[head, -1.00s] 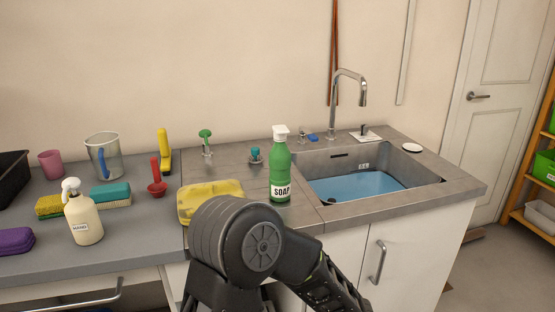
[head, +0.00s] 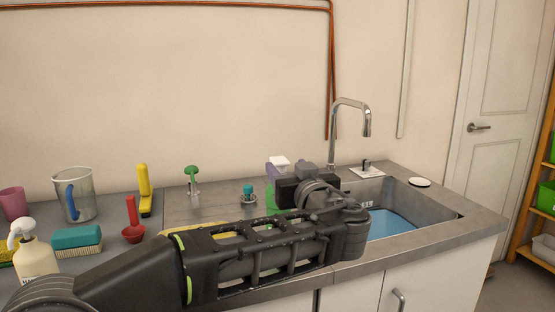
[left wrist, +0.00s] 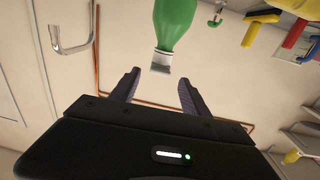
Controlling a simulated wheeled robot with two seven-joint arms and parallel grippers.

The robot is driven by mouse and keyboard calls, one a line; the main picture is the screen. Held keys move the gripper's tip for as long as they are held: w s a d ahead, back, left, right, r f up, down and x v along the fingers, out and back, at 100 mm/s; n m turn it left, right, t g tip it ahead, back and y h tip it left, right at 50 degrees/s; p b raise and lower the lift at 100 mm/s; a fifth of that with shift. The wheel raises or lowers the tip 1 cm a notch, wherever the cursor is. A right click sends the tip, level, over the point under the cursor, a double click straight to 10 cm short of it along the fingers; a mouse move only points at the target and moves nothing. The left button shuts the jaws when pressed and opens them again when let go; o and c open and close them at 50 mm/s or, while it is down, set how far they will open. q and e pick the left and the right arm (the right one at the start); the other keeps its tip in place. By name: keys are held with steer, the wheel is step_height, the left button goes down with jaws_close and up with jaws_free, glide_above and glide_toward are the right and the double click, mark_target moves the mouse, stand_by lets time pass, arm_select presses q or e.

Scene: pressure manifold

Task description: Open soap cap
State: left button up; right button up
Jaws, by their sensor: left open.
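The green soap bottle (head: 269,194) stands on the counter left of the sink, mostly hidden behind my left arm and gripper in the head view. Its white cap (head: 280,161) shows above the gripper. My left gripper (head: 285,171) is open at the bottle's top. In the left wrist view the picture is upside down. My right gripper is not in view.
The sink (head: 432,204) with blue water and the tap (head: 349,104) are at the right.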

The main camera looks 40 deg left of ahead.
mark_target(281, 161)
arm_select(q)
steer(key=p+x, duration=0.1)
steer(key=x, duration=0.6)
steer(key=shift+w+a+p, duration=0.25)
steer(key=shift+a+p, duration=0.05)
steer(key=shift+a, duration=0.05)
steer(key=shift+c, duration=0.4)
jaws_close()
